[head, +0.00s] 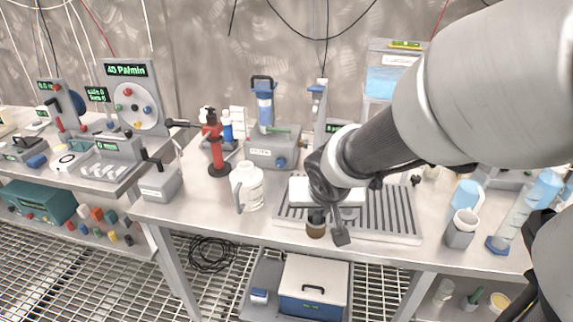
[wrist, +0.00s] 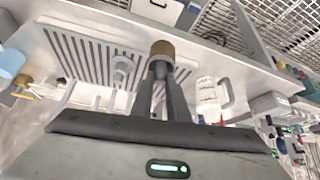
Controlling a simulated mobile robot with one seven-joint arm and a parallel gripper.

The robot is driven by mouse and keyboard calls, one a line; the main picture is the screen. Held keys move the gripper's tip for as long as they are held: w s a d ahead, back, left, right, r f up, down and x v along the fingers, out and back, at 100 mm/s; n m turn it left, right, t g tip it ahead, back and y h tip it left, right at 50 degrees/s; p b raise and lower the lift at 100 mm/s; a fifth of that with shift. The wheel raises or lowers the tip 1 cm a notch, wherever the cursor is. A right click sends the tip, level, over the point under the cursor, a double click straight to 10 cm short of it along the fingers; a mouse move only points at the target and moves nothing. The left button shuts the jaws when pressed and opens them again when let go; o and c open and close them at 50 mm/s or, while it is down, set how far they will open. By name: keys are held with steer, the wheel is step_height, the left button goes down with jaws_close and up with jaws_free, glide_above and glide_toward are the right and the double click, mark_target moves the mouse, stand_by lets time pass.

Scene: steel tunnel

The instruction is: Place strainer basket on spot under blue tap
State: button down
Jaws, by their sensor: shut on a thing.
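A small brown cylinder with a dark top, which looks like the strainer basket (head: 316,230), is at the tips of my gripper (head: 328,226), near the front edge of the bench. In the wrist view the brown basket (wrist: 162,48) sits between the two dark fingertips (wrist: 161,66), which are shut on it. It is over or beside the front left of a slotted grey drain tray (head: 395,222); I cannot tell its height. A grey post with a blue top (head: 317,88) stands behind the tray and may be the blue tap. The spot under it is hidden by my arm.
A white jug (head: 247,187) stands left of the tray, with a red upright device (head: 214,145) behind it. A blue filter housing (head: 264,100) stands at the back. A grey cup-like holder (head: 461,229) is on the right. Bare bench lies front left.

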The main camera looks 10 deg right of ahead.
steer(key=shift+w+d+f+p, duration=0.35)
steer(key=shift+w+f, duration=0.25)
steer(key=shift+w, duration=2.35)
steer(key=shift+w+d+f+p, duration=0.35)
steer(key=shift+w+f, duration=0.25)
steer(key=shift+w, duration=2.3)
steer(key=shift+w+d+f+p, duration=0.25)
steer(key=shift+w+f+p, duration=0.3)
steer(key=shift+w, duration=2.4)
steer(key=shift+f, duration=0.2)
steer(key=shift+f+b, duration=0.1)
steer(key=shift+b, duration=0.25)
steer(key=c, duration=1.7)
jaws_free()
